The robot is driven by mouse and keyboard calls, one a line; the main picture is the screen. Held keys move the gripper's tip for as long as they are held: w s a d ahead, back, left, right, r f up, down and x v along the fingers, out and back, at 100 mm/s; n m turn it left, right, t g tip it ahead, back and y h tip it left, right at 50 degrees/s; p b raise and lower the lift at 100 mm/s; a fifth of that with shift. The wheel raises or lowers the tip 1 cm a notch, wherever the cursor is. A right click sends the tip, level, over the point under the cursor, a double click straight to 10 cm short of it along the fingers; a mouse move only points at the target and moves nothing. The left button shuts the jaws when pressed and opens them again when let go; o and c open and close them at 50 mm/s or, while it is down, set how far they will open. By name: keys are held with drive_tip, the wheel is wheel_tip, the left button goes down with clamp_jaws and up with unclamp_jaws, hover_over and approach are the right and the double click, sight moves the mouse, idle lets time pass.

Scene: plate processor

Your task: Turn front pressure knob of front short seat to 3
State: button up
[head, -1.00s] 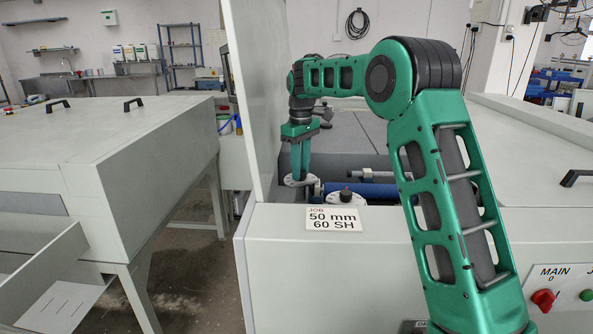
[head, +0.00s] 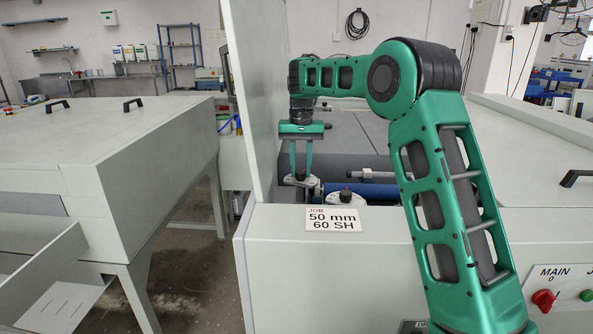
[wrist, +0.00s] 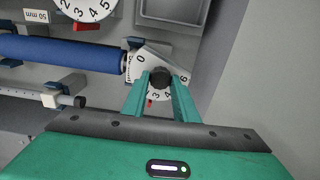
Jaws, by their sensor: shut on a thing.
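My gripper (head: 301,178) points down into the machine bay by the upright panel. In the wrist view my gripper (wrist: 160,82) has one finger on each side of a black knob (wrist: 160,76) and is shut on it. The knob stands on a white numbered dial (wrist: 158,97), partly hidden by the fingers; 0, 3, 4 and 6 show. A red mark (wrist: 150,102) lies close to the 3; its exact reading is too small to tell. In the head view this dial's numbers cannot be read.
A second white dial (wrist: 82,8) with a red mark is at the upper left of the wrist view. A nearer dial with a black knob (head: 346,196) stands beside the blue roller (head: 378,191). The upright panel (head: 252,100) is close to my gripper's left.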

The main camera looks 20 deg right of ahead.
sight(300, 171)
drive_tip(key=shift+w+a+r+m, duration=0.1)
drive_tip(key=shift+m, duration=1.2)
drive_tip(key=shift+a+m, duration=0.15)
drive_tip(key=shift+m, duration=0.15)
drive_tip(key=o, duration=1)
wheel_tip(300, 171, up, 11)
drive_tip(key=shift+f, duration=0.2)
